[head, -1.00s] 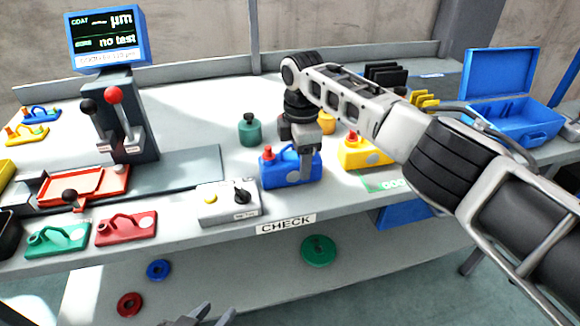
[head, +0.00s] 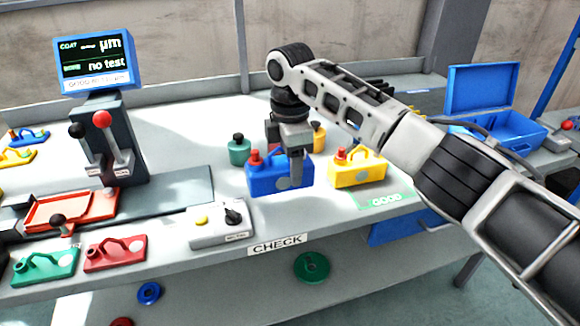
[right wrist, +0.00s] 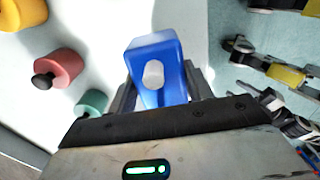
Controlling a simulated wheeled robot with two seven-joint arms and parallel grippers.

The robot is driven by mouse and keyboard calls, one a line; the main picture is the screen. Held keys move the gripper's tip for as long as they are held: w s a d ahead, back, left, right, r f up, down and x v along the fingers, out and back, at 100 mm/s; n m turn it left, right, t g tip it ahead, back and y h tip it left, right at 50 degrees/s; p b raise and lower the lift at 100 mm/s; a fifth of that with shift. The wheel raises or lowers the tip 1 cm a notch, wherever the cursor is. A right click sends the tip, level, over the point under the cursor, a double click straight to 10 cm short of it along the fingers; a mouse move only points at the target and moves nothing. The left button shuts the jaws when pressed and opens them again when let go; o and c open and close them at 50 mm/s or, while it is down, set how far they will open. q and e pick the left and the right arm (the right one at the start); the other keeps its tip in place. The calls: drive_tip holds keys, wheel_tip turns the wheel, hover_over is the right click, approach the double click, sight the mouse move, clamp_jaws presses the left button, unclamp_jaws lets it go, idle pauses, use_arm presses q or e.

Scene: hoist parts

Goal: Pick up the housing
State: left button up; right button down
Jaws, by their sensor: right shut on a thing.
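My right gripper (head: 297,168) is shut on the blue housing (head: 262,178), a block with a red knob and a loop handle. The blue housing seems slightly raised off the table near its front edge. In the right wrist view the blue housing (right wrist: 168,52) sits between the two fingers, and a pale round spot shows on its face. A yellow housing (head: 345,177) stands just right of it. A green housing (head: 35,268) and a red housing (head: 128,256) lie at the front left. My left gripper is out of view.
A control box (head: 208,232) with a yellow button and black knob stands left of the blue housing. A green weight-like item (head: 239,153) is close behind it. A test stand with a screen (head: 92,60) is at the left, an open blue case (head: 500,125) at the right.

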use_arm(q)
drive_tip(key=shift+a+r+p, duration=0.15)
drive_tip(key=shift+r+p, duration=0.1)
drive_tip(key=shift+p, duration=0.45)
use_arm(e)
drive_tip(key=s+r, duration=0.7)
drive_tip(key=s, duration=0.5)
drive_tip(key=shift+a+r, duration=0.25)
drive_tip(key=shift+r, duration=0.1)
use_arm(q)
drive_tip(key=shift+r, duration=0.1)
use_arm(e)
drive_tip(key=shift+w, duration=0.1)
